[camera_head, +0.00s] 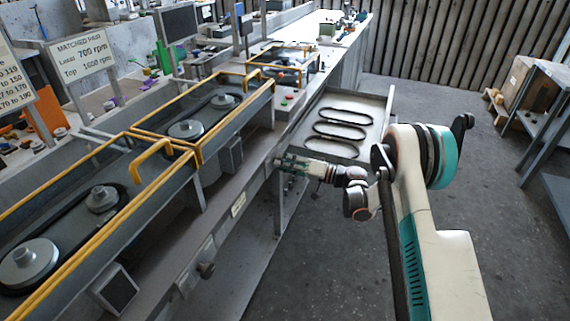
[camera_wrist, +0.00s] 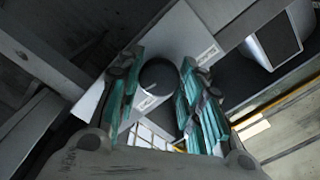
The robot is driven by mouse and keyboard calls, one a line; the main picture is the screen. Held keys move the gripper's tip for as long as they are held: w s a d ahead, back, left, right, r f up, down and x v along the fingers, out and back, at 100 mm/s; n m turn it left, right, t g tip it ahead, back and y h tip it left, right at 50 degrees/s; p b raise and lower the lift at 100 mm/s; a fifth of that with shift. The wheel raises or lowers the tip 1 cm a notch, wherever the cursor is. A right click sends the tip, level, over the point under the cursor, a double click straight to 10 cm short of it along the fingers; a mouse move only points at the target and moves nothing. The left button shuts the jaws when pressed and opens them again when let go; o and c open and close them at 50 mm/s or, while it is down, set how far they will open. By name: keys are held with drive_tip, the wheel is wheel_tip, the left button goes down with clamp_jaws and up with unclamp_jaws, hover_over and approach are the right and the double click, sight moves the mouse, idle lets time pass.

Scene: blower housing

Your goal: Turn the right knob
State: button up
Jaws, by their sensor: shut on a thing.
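The right knob (camera_wrist: 158,77) is a dark round knob on a pale panel. In the wrist view it sits between the two teal-padded fingers of my gripper (camera_wrist: 159,70), which is shut on it. In the head view my gripper (camera_head: 287,164) reaches the front face of the bench from the right and hides the knob there. Another dark knob (camera_head: 206,270) sticks out of the bench front at the lower left, apart from my gripper.
The bench holds belt-and-pulley units (camera_head: 186,129) behind yellow guard rails (camera_head: 150,150). A grey tray (camera_head: 378,97) with several black belts juts out just beyond my gripper. A grey table (camera_head: 545,110) stands at the far right. The floor between is clear.

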drive_tip(key=shift+f+n, duration=0.1)
drive_tip(key=shift+n, duration=0.2)
drive_tip(key=o, duration=1.1)
drive_tip(key=shift+c, duration=0.2)
drive_tip(key=shift+d, duration=0.1)
drive_tip(key=v, duration=1.1)
drive_tip(key=shift+s+d, duration=0.15)
drive_tip(key=shift+d, duration=0.25)
